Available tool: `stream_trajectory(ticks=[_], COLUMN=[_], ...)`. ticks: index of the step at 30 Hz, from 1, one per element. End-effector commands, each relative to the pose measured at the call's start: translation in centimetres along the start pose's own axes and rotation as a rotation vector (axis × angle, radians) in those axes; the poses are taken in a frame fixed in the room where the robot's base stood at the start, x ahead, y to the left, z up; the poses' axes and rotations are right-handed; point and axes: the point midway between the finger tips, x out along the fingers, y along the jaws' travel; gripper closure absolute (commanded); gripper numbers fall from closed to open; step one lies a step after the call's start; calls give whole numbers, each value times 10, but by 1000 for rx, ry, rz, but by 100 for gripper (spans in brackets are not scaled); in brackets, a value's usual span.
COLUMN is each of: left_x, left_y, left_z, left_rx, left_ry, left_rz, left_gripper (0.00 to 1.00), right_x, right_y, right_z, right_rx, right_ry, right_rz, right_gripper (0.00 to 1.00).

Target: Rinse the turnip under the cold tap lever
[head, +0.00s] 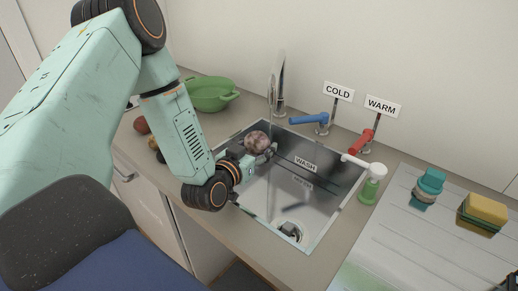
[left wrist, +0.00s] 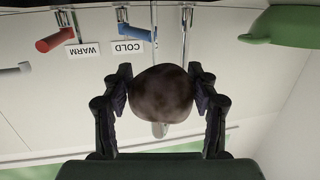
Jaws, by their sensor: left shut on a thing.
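The turnip (head: 257,140) is a round, purplish and pale root over the far left part of the sink. My left gripper (head: 262,154) is shut on it; in the left wrist view the turnip (left wrist: 160,93) sits between both fingers. The chrome tap (head: 277,85) rises behind the sink, its spout close above the turnip. The blue cold tap lever (head: 308,119) stands right of the tap under the COLD sign (head: 338,91) and points left. My right gripper is not in view.
The red warm lever (head: 362,140) stands further right. The steel sink (head: 305,205) is open below the gripper. A green colander (head: 210,93) stands at the back left. A soap dispenser (head: 370,185), a teal-topped brush (head: 430,183) and a sponge (head: 484,209) are at right.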

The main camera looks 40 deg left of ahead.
Motion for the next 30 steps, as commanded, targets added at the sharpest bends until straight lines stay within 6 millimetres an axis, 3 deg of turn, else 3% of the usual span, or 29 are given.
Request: stream_trajectory(ticks=[15,30], left_x=[52,62], left_y=[1,1], left_z=[-7,-10], left_rx=[1,-1], left_ry=[3,1], left_rz=[2,1], left_gripper=[75,75], right_x=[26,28], right_y=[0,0], right_z=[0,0], right_rx=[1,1], right_ry=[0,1], right_rz=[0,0], right_gripper=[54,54])
